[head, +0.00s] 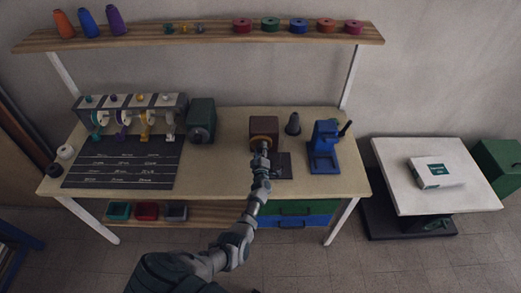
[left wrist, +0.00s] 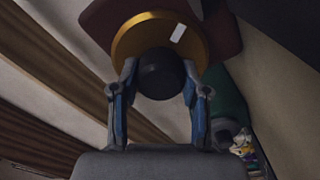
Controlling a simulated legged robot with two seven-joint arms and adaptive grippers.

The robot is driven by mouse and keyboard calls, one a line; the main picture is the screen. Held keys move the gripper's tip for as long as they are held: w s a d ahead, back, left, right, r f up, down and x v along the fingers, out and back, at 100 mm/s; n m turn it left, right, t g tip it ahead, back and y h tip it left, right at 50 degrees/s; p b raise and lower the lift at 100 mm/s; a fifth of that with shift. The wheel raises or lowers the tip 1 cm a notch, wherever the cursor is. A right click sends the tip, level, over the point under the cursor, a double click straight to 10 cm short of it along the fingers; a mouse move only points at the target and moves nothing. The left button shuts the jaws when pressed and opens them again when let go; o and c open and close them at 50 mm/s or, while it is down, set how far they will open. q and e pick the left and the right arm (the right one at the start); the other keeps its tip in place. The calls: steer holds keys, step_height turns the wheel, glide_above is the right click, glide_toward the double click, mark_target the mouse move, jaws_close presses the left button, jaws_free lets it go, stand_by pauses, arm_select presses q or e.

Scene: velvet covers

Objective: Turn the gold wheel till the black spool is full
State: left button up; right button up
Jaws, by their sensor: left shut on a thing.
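The gold wheel (left wrist: 125,45) is a broad disc with a white mark near its edge and a black round hub (left wrist: 158,75) in front of its middle. In the head view the gold wheel (head: 254,142) shows as a thin rim on the front of a dark brown box (head: 264,126) on the bench. My left gripper (head: 261,152) is at the wheel's front. In the left wrist view my left gripper (left wrist: 158,88) has its fingers on both sides of the hub and is shut on it. I cannot make out the black spool for certain. My right gripper is not in view.
A dark cone-shaped thing (head: 293,124) and a blue device (head: 324,146) stand right of the box. A green box (head: 201,120) and a row of coloured wheels (head: 133,117) above a dark mat (head: 118,165) are to the left. Coloured spools line the shelf (head: 210,35) above.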

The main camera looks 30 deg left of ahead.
arm_select(q)
steer(key=o, duration=1.1)
steer(key=shift+d+f, duration=0.25)
steer(key=shift+f, duration=0.25)
steer(key=shift+o, duration=0.2)
steer(key=shift+r, duration=0.3)
steer(key=v, duration=1.2)
steer(key=shift+a+f, duration=0.1)
steer(key=shift+a, duration=0.05)
